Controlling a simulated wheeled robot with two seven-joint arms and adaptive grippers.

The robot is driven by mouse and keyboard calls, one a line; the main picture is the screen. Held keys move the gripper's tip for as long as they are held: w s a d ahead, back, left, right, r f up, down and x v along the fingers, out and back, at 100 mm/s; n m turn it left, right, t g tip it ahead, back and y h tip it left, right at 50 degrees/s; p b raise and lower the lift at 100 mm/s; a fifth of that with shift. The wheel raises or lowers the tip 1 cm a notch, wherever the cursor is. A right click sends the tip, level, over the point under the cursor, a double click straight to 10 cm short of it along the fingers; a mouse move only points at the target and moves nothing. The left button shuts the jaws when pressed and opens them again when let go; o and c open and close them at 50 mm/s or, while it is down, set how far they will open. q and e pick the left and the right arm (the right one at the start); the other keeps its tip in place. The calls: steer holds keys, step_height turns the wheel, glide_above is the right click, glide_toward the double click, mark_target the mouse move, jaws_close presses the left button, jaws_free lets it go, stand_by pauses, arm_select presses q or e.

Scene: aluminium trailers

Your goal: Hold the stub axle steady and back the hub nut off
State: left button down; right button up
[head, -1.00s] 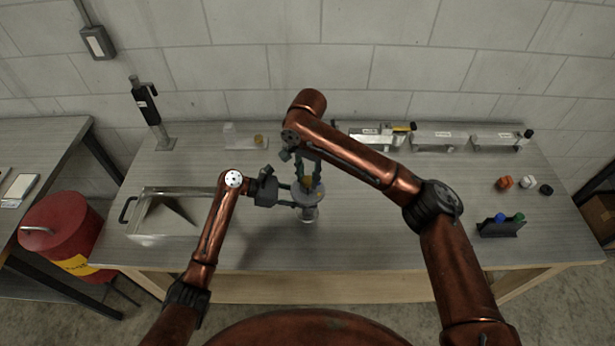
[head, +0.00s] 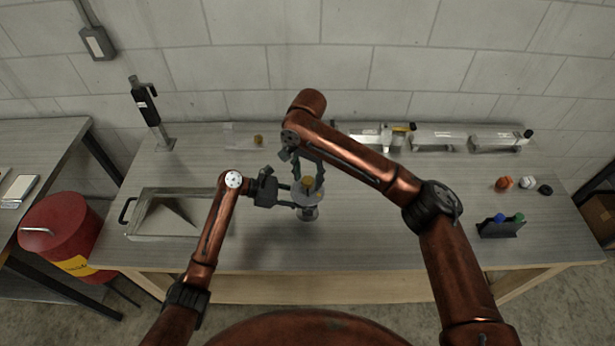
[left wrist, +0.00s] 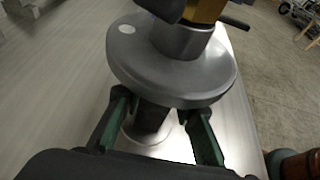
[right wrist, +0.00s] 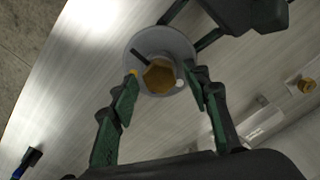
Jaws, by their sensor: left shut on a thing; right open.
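The stub axle (head: 309,212) stands upright on the bench, a grey shaft with a round flange. It also shows in the left wrist view (left wrist: 185,75). The brass hexagonal hub nut (right wrist: 159,76) sits on its top; it shows small in the head view (head: 308,183). My left gripper (left wrist: 160,122) is shut on the axle's shaft just under the flange, coming from the left. My right gripper (right wrist: 161,84) points down from above and is open, one finger on each side of the nut, with gaps visible. The thread under the nut is hidden.
A metal tray (head: 137,232) stands on the left of the bench (head: 380,235). A small brass piece (head: 258,140) lies behind the axle. Coloured caps (head: 504,183) and a dark holder (head: 500,229) are at right. The front middle is clear.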

mark_target(307, 179)
steer(key=shift+r, duration=0.1)
step_height(307, 179, up, 12)
stand_by(0.4)
arm_select(q)
steer(key=c, duration=1.5)
jaws_free()
steer(key=shift+o, duration=0.2)
